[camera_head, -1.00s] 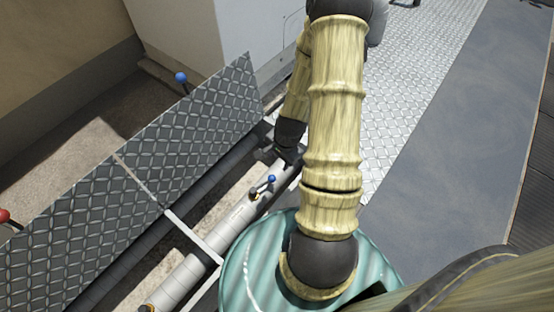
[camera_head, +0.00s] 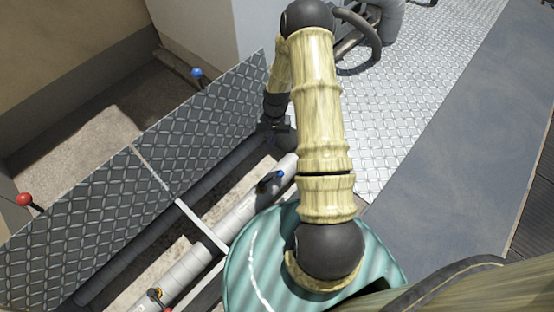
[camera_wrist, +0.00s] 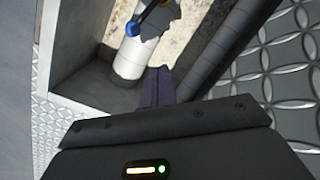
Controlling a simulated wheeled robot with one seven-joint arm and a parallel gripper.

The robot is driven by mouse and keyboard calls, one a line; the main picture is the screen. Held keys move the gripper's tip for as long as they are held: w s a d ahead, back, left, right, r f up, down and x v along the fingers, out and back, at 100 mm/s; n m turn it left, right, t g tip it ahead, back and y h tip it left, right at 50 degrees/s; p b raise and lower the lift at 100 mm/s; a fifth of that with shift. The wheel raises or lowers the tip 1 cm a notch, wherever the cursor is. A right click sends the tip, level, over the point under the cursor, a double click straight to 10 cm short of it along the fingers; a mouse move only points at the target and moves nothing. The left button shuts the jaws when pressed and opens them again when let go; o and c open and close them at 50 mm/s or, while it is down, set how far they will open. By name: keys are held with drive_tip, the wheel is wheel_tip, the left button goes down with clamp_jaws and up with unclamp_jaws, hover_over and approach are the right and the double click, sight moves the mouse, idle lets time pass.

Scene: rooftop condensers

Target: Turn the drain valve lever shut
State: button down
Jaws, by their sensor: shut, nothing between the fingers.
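A lever with a blue knob (camera_head: 281,173) sits on a pale pipe (camera_head: 245,208) in the open trench. In the head view my gripper (camera_head: 273,128) is dark and small, above the trench just up from the lever. I cannot tell from the frames which lever is the drain valve's.
A raised tread plate (camera_head: 110,205) stands along the trench. Behind it are another blue-knobbed lever (camera_head: 197,75) and a red-knobbed lever (camera_head: 25,199). Another small valve (camera_head: 155,294) is on the pipe at lower left. A dark pipe (camera_head: 200,185) runs alongside. Flat walkway (camera_head: 470,110) is clear at right.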

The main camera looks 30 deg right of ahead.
drive_tip(key=w+n, duration=0.1)
drive_tip(key=w+n+g+h, duration=0.1)
drive_tip(key=w+d+f+n, duration=0.1)
drive_tip(key=n, duration=0.1)
drive_tip(key=shift+w+f+g+p, duration=0.1)
drive_tip(key=shift+g+p, duration=0.3)
drive_tip(key=shift+f, duration=0.1)
drive_tip(key=s+b+x, duration=0.1)
drive_tip(key=x, duration=0.2)
drive_tip(key=b+x, duration=0.2)
drive_tip(key=x, duration=0.2)
drive_tip(key=s+b+x, duration=0.1)
drive_tip(key=b+x, duration=0.1)
drive_tip(key=x, duration=0.2)
drive_tip(key=shift+s+d+r, duration=0.15)
drive_tip(key=shift+s+r, duration=0.05)
drive_tip(key=shift+s, duration=0.1)
drive_tip(key=shift+s+b, duration=0.4)
drive_tip(key=shift+s, duration=0.2)
drive_tip(key=shift+w+p, duration=0.1)
drive_tip(key=shift+p, duration=0.2)
